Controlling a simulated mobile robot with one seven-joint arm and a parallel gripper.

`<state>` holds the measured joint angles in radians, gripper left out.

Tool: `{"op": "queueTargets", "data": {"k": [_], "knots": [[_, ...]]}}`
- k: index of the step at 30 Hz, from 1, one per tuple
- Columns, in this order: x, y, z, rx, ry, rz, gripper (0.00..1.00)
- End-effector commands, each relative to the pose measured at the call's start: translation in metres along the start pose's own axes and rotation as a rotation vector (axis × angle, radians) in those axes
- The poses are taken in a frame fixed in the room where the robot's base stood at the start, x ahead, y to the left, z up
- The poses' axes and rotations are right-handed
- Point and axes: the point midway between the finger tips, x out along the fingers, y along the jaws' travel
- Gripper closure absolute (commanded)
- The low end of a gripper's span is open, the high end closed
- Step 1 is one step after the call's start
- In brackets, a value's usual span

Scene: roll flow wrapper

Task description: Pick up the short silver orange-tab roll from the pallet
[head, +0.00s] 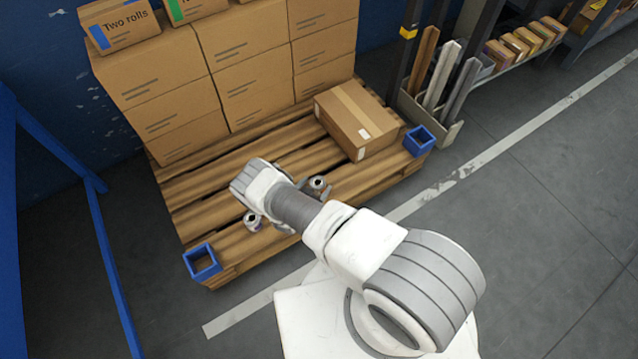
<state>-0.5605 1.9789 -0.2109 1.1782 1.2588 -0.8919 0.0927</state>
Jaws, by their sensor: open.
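Two small rolls are on the front part of the wooden pallet (190,190). One roll (252,220) is just below the end of my arm in the picture, near the pallet's front edge. The other roll (319,184) is to the right, just beyond my arm. Both show a pale round end with a dark core and are partly covered by my arm. I cannot make out an orange tab on either, nor tell which is the short silver one. My arm reaches over the pallet between them; its wrist hides my gripper.
Stacked cartons (240,70) fill the pallet's back. A lone carton (357,120) lies at its right. Blue corner posts stand at the front left (202,262) and right (418,141). A blue frame (95,210) is on the left. The floor at right is clear.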

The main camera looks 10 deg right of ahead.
Motion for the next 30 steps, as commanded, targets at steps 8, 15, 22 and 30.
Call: {"op": "queueTargets", "data": {"k": [8,15,22,30], "knots": [[0.0,-0.0002,-0.0001,0.0,0.0,0.0,0.27],[0.0,-0.0003,-0.0003,0.0,0.0,0.0,0.7],[0.0001,-0.0005,-0.0008,0.001,0.001,0.0,0.95],[0.0004,-0.0008,-0.0025,0.001,0.001,0.0,0.96]]}}
